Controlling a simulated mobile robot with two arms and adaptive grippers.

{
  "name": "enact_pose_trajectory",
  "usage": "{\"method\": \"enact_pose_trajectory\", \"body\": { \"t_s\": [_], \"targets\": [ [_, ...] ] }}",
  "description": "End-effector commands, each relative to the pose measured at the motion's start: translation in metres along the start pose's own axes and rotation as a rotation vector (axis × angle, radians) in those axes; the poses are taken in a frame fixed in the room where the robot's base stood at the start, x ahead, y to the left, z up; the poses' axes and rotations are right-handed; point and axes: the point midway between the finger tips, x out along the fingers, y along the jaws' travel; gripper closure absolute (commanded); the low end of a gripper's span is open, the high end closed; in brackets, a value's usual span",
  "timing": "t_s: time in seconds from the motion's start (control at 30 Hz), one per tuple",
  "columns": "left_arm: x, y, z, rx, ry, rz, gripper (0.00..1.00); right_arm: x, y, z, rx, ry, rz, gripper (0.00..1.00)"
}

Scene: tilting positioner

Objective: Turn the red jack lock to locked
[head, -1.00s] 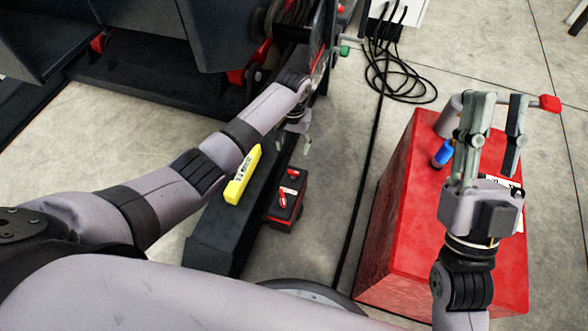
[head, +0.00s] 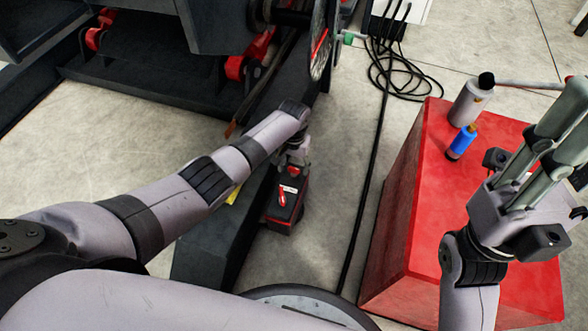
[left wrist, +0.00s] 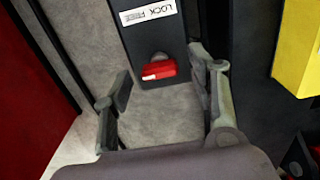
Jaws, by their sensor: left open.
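The red jack lock is a small red handle with a white mark on a black block. A white label (left wrist: 148,12) reading LOCK and FREE is on the block. My left gripper (head: 293,157) is just above the block's far end, its fingertips unclear there. In the left wrist view my left gripper (left wrist: 158,64) is open, with a finger to each side of the red handle; contact cannot be told. My right gripper (head: 570,125) is open and empty above the red cabinet.
A yellow bar (left wrist: 297,45) lies on the dark beam (head: 215,235) beside the block, mostly behind my left arm in the head view. The red cabinet (head: 425,220) carries a grey can (head: 468,103) and a blue bottle (head: 459,143). Black cables (head: 395,75) lie on the floor.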

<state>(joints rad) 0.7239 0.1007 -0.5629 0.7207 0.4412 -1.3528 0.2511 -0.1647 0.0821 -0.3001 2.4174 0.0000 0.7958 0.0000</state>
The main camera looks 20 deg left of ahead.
Motion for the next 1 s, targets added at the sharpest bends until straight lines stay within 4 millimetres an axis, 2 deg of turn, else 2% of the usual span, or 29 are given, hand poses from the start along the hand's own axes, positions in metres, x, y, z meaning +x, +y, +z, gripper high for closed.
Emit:
{"method": "enact_pose_trajectory", "body": {
  "t_s": [0.33, 1.0],
  "targets": [
    [0.0030, 0.0004, -0.0003, 0.000, 0.001, 0.001, 0.47, 0.0021, -0.0001, 0.0004, -0.001, 0.007, -0.003, 0.69],
    [0.0033, 0.0005, 0.0001, 0.000, 0.000, 0.001, 0.91, 0.0020, -0.0002, 0.0005, -0.001, 0.007, -0.003, 0.69]
  ]
}}
